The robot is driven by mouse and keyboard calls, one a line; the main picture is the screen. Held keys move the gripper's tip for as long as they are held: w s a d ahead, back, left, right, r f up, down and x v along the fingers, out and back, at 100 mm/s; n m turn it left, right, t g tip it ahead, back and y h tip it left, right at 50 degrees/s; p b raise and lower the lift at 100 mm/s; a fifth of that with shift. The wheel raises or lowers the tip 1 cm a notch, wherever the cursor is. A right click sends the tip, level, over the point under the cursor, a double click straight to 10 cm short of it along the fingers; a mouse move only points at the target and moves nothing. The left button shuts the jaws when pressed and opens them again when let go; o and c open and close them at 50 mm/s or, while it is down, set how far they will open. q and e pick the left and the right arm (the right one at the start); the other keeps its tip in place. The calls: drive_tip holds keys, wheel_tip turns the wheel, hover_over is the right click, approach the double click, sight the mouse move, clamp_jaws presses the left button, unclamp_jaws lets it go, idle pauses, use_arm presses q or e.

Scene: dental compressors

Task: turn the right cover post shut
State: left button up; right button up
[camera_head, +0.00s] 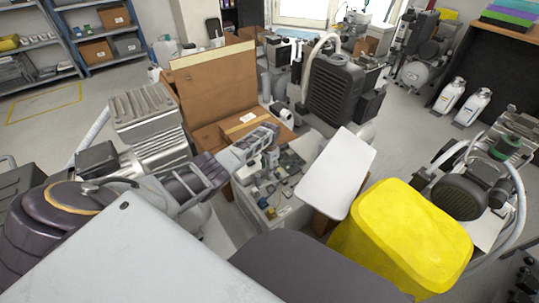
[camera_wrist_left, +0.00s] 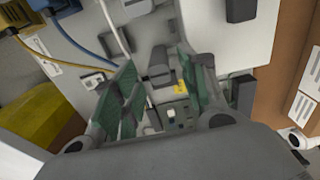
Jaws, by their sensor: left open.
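The open grey box (camera_head: 247,203) stands in the middle of the head view, with small electrical parts inside and a pale lid panel (camera_head: 338,172) at its right. My left gripper (camera_head: 264,143) is over the back of the box. In the left wrist view my left gripper (camera_wrist_left: 158,88) shows two green-padded fingers spread apart, with nothing held. A dark grey block (camera_wrist_left: 158,66), perhaps a cover post, shows between and beyond the fingertips. I cannot tell which part is the right cover post or whether it is turned. My right gripper is not in view.
A yellow container (camera_head: 400,235) stands right of the lid panel. An open cardboard box (camera_head: 215,85) is behind the gripper. Compressors (camera_head: 335,88) stand around, close on several sides. In the wrist view, blue and yellow cables (camera_wrist_left: 75,40) run at upper left.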

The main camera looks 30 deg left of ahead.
use_arm(q)
wheel_tip(320, 180, up, 11)
drive_tip(key=shift+r, duration=0.2)
idle(0.9)
idle(0.7)
